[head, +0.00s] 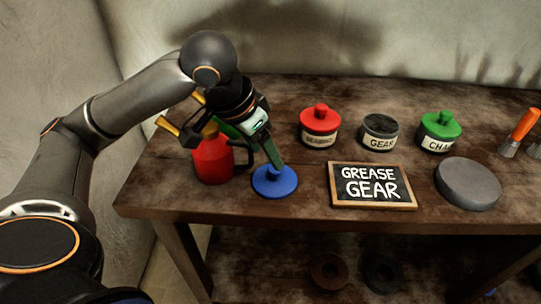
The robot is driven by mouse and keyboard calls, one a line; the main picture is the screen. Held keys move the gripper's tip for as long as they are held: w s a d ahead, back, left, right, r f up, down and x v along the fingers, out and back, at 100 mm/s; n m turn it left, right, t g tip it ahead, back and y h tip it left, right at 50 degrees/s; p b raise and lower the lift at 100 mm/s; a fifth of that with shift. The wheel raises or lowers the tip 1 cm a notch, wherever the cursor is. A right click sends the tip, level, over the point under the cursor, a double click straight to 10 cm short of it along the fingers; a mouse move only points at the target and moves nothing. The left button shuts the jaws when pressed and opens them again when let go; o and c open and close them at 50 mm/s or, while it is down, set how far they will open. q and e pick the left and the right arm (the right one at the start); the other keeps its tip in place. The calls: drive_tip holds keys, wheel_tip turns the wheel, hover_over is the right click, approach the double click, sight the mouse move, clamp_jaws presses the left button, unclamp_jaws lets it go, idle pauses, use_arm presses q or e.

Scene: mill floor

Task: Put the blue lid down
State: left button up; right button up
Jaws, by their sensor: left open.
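The blue lid (275,182) lies flat on the wooden workbench (240,208), near its front edge, with its knob upward. My left gripper (277,168) points down at the lid from above, with its dark finger right at the knob. Its jaws are open, and the second finger is hidden, so I cannot tell whether a finger still touches the knob. My right gripper is not in the picture.
A red can (212,160) stands just left of the lid. A sign reading "GREASE GEAR" (372,186) lies to the right. Behind are a red-lidded tin (319,127), an open "GEAR" tin (379,133) and a green-lidded tin (439,131). A grey disc (468,183) sits at right.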

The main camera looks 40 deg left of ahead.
use_arm(q)
drive_tip(key=p+v, duration=0.1)
drive_tip(key=v, duration=0.5)
drive_tip(key=shift+p, duration=0.3)
drive_tip(key=shift+s+r, duration=0.1)
